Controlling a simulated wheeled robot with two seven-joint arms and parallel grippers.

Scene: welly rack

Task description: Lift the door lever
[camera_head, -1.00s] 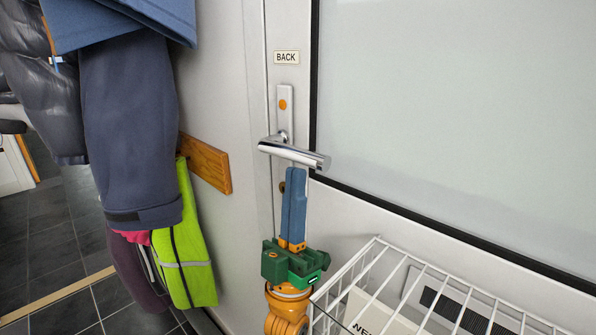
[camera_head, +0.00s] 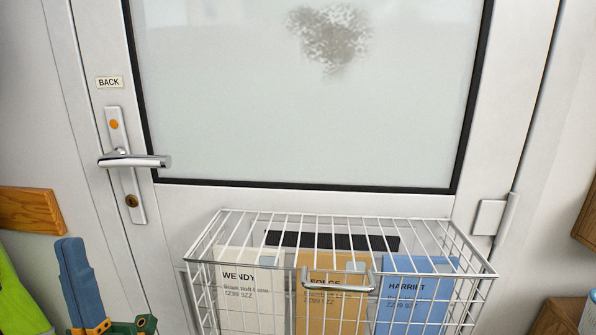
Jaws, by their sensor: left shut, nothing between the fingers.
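The chrome door lever (camera_head: 140,161) sits on a tall white plate at the left side of the white door, and it looks about level. An orange disc is above it on the plate and a brass keyhole is below. My left gripper (camera_head: 70,245) has blue fingers and a green body. It is shut and empty, at the lower left, pointing up. Its tips are below and to the left of the lever, clearly apart from it in the picture. The gripper's lower part is cut off by the bottom edge. My right gripper is out of view.
A white wire basket (camera_head: 488,268) with labelled envelopes hangs low on the door, right of my gripper. A wooden board (camera_head: 30,210) and a yellow-green garment (camera_head: 18,300) are at the left. The glass pane (camera_head: 230,100) has a dark smudge. Wooden furniture stands at the far right.

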